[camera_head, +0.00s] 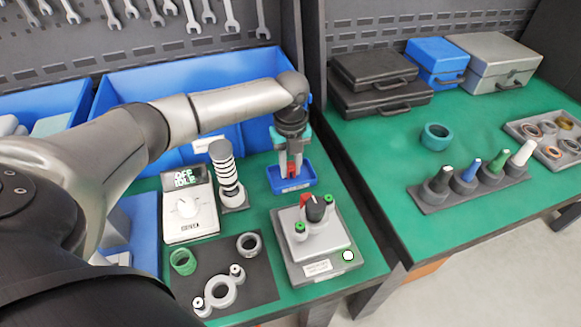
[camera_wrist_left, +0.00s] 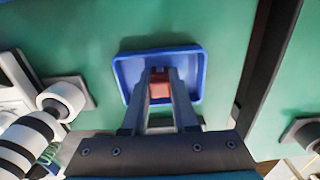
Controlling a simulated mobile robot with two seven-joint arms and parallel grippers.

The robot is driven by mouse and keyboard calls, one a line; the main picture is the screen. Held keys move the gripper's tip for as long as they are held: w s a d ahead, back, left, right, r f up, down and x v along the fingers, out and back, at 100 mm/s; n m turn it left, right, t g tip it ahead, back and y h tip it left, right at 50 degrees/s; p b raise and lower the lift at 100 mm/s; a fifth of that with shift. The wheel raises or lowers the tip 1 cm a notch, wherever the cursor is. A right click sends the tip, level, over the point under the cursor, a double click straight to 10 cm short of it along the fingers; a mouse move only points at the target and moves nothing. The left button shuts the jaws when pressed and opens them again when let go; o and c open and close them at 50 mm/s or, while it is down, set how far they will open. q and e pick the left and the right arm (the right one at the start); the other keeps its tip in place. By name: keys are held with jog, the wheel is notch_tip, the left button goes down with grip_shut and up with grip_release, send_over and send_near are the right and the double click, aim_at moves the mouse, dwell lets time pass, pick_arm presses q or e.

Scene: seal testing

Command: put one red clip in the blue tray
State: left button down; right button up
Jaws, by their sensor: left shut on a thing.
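The blue tray (camera_head: 291,180) is small and shallow and lies on the left green bench; it also shows in the left wrist view (camera_wrist_left: 197,60). My left gripper (camera_head: 291,168) points down over the tray. It is shut on a red clip (camera_wrist_left: 160,84), which shows between the fingertips in the wrist view. In the head view the red of the clip shows faintly between the fingers. The clip is over the tray's inside; I cannot tell whether it touches the tray floor. My right gripper is not in view.
A ringed black-and-white column (camera_head: 225,170) and a grey meter (camera_head: 190,207) stand left of the tray. A grey test fixture (camera_head: 316,245) with a red lever stands in front. A large blue bin (camera_head: 130,90) is behind. Bare green bench lies around the tray.

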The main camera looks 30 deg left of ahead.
aim_at(290, 163)
pick_arm(q)
jog(key=shift+f, duration=0.1)
jog(key=c, duration=0.7)
grip_release()
notch_tip(290, 163, up, 12)
jog(key=p, duration=0.3)
jog(key=shift+r, duration=0.2)
